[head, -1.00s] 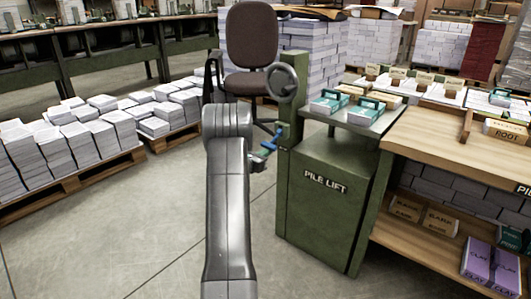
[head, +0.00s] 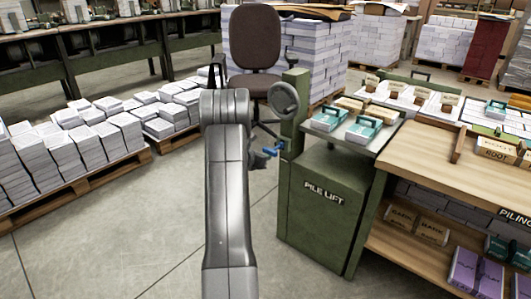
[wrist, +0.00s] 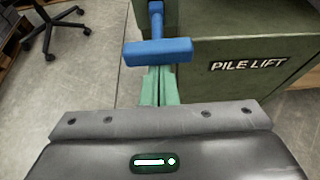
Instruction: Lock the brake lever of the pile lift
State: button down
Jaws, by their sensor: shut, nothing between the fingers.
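The pile lift (head: 318,225) is a green cabinet with a white label, right of my arm in the head view; it also fills the upper right of the wrist view (wrist: 225,30). Its brake lever (head: 271,151) is blue and sticks out at the left side, below a grey handwheel (head: 284,100). In the wrist view the lever (wrist: 158,51) shows a blue crossbar on a blue stem. My gripper (wrist: 157,85) has green fingers, shut and empty, just below the crossbar in the picture. Whether they touch it I cannot tell. In the head view my gripper (head: 258,161) is small and partly hidden.
An office chair (head: 253,45) stands behind the lift. Paper stacks on pallets (head: 75,188) lie to the left. A wooden bench (head: 440,145) with boxes adjoins the lift on the right. Teal packs sit on the lift's top. The floor (head: 130,240) left of my arm is clear.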

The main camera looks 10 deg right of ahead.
jog(key=shift+w+d+r+g+y+p, duration=0.1)
jog(key=shift+r+g+y+p, duration=0.65)
jog(key=shift+p, duration=1.1)
jog(key=shift+r+g+y+p, duration=0.15)
jog(key=shift+r+y+p, duration=0.3)
jog(key=shift+r+p, duration=1.05)
jog(key=shift+d+f+p, duration=0.1)
jog(key=shift+f+p, duration=0.05)
jog(key=shift+p, duration=0.65)
jog(key=shift+w+d+r+p, duration=0.15)
jog(key=shift+w+r+p, duration=0.1)
jog(key=shift+r+p, duration=0.1)
jog(key=b, duration=0.2)
send_near(268, 150)
jog(key=s+a+f, duration=0.1)
jog(key=s+a, duration=0.1)
jog(key=shift+w, duration=0.15)
jog(key=shift+f, duration=0.1)
